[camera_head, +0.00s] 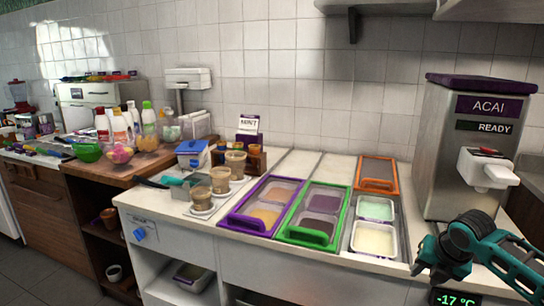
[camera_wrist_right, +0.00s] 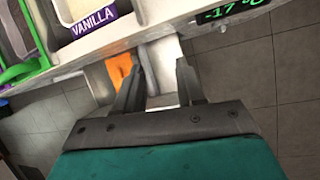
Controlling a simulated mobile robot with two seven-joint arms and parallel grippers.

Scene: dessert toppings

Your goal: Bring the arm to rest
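My right arm comes in from the lower right in the head view, teal and black, in front of the counter below the acai machine. In the right wrist view my right gripper (camera_wrist_right: 160,82) has its two dark fingers apart with nothing held between them. It points at the counter's front, and an orange item (camera_wrist_right: 121,70) shows just behind the left finger. The right fingertips are hidden in the head view. My left arm and left gripper do not show in either view.
The counter (camera_head: 185,220) holds a purple-framed tray (camera_head: 246,224), a green-framed tray (camera_head: 303,237), an orange-framed lid (camera_head: 377,186) and several cups. The acai machine (camera_head: 440,140) stands at the right. A temperature display (camera_head: 453,299) sits on the counter front near my arm. Floor (camera_wrist_right: 250,110) is clear.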

